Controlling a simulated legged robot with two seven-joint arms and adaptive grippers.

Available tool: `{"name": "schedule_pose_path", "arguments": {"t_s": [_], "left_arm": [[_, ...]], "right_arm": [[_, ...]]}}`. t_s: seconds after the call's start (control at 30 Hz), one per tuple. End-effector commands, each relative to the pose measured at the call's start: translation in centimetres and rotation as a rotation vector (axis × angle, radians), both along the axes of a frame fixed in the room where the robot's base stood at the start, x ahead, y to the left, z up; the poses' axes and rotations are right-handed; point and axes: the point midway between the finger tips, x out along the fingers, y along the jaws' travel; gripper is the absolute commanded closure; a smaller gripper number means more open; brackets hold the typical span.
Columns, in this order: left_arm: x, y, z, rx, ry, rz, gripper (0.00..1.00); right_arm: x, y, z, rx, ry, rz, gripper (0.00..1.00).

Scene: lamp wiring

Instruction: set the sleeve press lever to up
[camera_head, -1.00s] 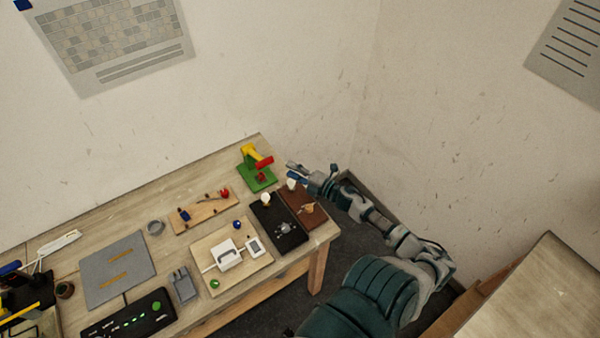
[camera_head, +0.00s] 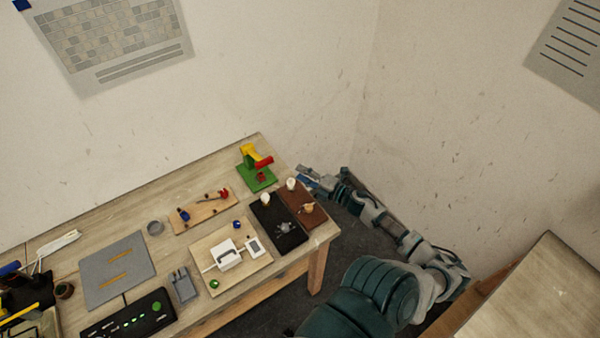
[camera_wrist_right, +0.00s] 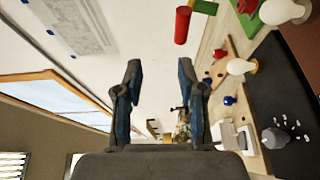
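The sleeve press (camera_head: 249,160) stands at the far right corner of the bench, with a green base and a yellow upper arm. Its red lever handle (camera_head: 264,162) points right and slightly down from the yellow part. In the right wrist view the red handle (camera_wrist_right: 182,25) shows at the top, with a piece of the green base (camera_wrist_right: 248,20) beside it. My right gripper (camera_head: 302,174) is just right of the press, off the bench edge and apart from the lever. In the wrist view its two fingers (camera_wrist_right: 160,80) are spread with nothing between them. My left gripper is out of view.
White bulbs (camera_head: 265,199) stand by the black board (camera_head: 285,237) and brown board (camera_head: 318,215), near the press. A wooden board (camera_head: 205,212) with small parts lies left of it. A wall rises behind the bench.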

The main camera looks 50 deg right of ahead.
Motion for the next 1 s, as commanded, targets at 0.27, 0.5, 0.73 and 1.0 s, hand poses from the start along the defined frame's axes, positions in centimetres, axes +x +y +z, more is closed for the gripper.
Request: {"name": "schedule_pose_path", "arguments": {"t_s": [0.27, 0.5, 0.73, 1.0], "left_arm": [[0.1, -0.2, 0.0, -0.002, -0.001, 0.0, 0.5], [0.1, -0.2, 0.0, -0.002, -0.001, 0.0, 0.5], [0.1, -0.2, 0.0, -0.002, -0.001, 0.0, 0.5], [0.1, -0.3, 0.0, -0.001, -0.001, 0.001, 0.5]], "right_arm": [[-6.2, -1.0, -0.1, 0.001, 0.004, -0.003, 0.6], [-9.7, -1.6, 0.1, 0.0, 0.001, -0.001, 0.6], [-10.3, -1.7, 0.1, 0.0, 0.001, 0.0, 0.6], [-10.2, -1.7, 0.1, 0.0, 0.001, 0.0, 0.98]]}}
